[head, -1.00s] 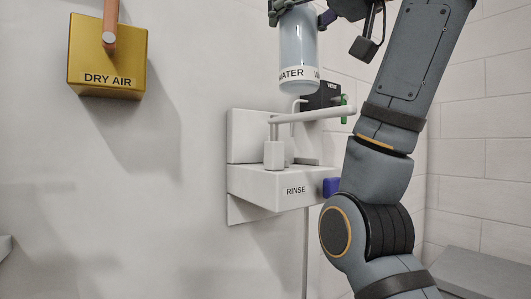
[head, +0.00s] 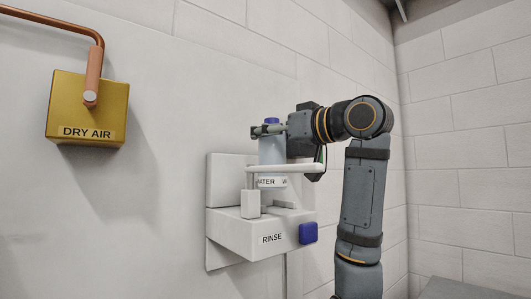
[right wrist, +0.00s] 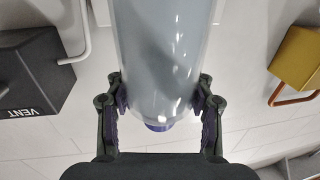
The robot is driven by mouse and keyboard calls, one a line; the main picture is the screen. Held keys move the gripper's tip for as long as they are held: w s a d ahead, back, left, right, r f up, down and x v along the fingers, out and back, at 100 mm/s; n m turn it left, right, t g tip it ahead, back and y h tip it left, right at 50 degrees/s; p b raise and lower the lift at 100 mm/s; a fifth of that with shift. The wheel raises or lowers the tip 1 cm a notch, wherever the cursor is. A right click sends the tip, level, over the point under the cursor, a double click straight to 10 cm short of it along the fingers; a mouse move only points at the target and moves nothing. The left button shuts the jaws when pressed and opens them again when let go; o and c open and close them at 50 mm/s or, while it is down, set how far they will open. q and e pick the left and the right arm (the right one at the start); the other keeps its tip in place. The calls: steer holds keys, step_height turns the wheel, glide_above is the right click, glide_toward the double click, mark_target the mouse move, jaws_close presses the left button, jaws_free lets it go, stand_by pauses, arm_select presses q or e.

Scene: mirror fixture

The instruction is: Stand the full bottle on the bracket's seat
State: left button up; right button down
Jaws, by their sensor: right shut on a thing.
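The bottle (head: 272,152), pale blue-grey with a blue cap and a WATER label low down, is upright behind the white bar of the RINSE bracket (head: 238,232). Its base is partly hidden by the bracket's post and bar, so I cannot tell whether it touches the seat. My right gripper (head: 275,131) is shut on the bottle's upper part, just below the cap. In the right wrist view the bottle (right wrist: 168,45) fills the space between both fingers (right wrist: 162,98), with the blue cap nearest the palm. My left gripper is not in view.
The bracket's white bar (head: 298,168) crosses in front of the bottle. A blue block (head: 308,233) is on the bracket's right side. A yellow DRY AIR box (head: 88,108) hangs at left. A dark VENT box (right wrist: 33,75) shows in the right wrist view.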

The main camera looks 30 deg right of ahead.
mark_target(265, 153)
steer(key=f, duration=0.2)
steer(key=w+f, duration=0.1)
steer(key=shift+f, duration=0.4)
steer(key=shift+d+f, duration=0.15)
steer(key=shift+d, duration=0.05)
steer(key=shift+s, duration=0.1)
steer(key=shift+a, duration=0.1)
steer(key=c, duration=0.7)
jaws_free()
steer(key=shift+a, duration=0.1)
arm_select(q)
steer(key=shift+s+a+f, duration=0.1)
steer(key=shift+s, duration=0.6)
arm_select(e)
steer(key=shift+o, duration=1)
